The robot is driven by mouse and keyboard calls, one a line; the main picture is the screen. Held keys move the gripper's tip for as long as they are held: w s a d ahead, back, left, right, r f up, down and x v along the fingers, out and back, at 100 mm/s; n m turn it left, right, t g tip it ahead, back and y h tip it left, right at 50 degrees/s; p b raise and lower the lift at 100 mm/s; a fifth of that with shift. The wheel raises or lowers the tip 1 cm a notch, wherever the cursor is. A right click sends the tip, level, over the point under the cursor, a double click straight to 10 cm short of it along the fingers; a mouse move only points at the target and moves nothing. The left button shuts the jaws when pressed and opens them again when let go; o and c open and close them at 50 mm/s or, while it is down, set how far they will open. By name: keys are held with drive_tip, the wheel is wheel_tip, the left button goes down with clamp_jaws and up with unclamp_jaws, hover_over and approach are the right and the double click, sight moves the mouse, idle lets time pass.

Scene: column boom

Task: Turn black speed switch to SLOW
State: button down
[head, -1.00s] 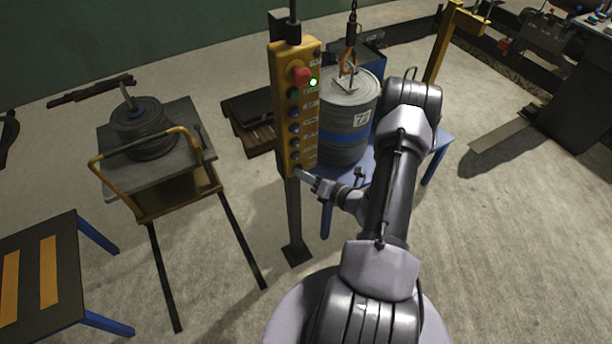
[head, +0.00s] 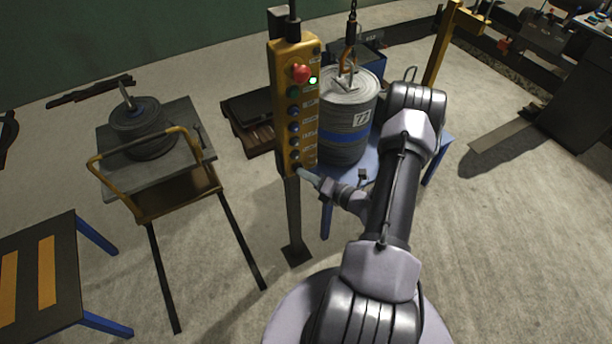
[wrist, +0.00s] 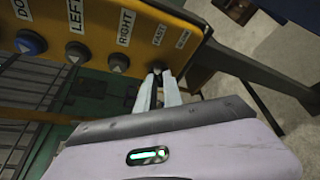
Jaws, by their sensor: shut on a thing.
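The black speed switch (wrist: 157,69) sits at the lower end of the yellow control box (head: 288,110), by the labels FAST and SLOW in the wrist view. The label FAST (wrist: 158,35) is above it and SLOW (wrist: 183,39) is to the right of that. My gripper (wrist: 160,80) has its two pale fingers shut on the switch, one on each side, and they hide part of it. I cannot tell which way its pointer is turned. In the head view my gripper (head: 306,174) reaches the box's bottom end from the right, and the switch is hidden.
Other buttons line the box, including RIGHT (wrist: 118,62), LEFT (wrist: 77,52) and a red stop button (head: 300,73). A grey drum (head: 345,110) stands behind on a blue table. A trolley with a reel (head: 140,125) stands at left.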

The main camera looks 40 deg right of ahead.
drive_tip(key=shift+f+m+t+y+b, duration=0.15)
drive_tip(key=shift+m+t+b, duration=0.5)
drive_tip(key=shift+m, duration=0.8)
drive_tip(key=shift+f+m+t+y+b, duration=0.1)
drive_tip(key=shift+m+t+y+b, duration=0.3)
drive_tip(key=shift+m+b, duration=0.75)
drive_tip(key=shift+f+m+t+y+b, duration=0.1)
drive_tip(key=shift+m+t+b, duration=0.5)
drive_tip(key=shift+m, duration=1.1)
drive_tip(key=shift+d, duration=0.1)
drive_tip(key=c, duration=1.5)
unclamp_jaws()
drive_tip(key=s, duration=0.5)
drive_tip(key=s+d+f+p, duration=0.1)
drive_tip(key=s, duration=0.5)
drive_tip(key=s+d+p, duration=0.1)
drive_tip(key=s, duration=0.5)
drive_tip(key=shift+d+f, duration=0.2)
drive_tip(key=shift+f, duration=0.2)
